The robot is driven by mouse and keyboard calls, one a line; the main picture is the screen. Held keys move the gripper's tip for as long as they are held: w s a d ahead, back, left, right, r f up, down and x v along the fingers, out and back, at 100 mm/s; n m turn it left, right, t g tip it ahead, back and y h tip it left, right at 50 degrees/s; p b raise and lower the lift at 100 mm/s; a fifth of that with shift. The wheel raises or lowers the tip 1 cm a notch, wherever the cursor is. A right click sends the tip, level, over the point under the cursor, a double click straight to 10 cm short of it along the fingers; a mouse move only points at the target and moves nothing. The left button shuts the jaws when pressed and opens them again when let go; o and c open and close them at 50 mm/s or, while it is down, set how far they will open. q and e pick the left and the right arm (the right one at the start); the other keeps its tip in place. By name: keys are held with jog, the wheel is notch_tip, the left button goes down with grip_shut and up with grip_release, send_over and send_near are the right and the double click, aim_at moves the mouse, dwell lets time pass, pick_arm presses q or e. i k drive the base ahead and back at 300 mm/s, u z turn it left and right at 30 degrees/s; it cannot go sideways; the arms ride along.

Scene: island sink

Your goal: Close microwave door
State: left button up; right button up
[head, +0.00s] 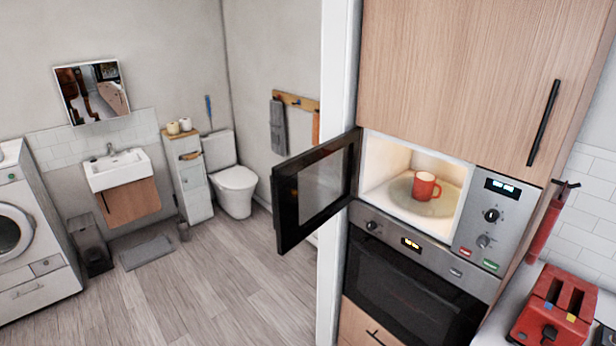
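The microwave (485,225) is built into a tall wood-fronted cabinet on the right. Its black-framed glass door (290,212) stands wide open, hinged on the left side of the opening and swung out to the left. The lit inside shows a red mug (426,186) on a round turntable (402,196). Neither of my grippers shows in the head view.
An oven (405,290) sits right below the microwave, with a cabinet door (470,70) above. A red toaster (553,308) stands on the counter at the lower right. The wooden floor (200,290) left of the cabinet is clear.

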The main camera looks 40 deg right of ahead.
aim_at(309, 189)
jog(key=i, duration=1.9)
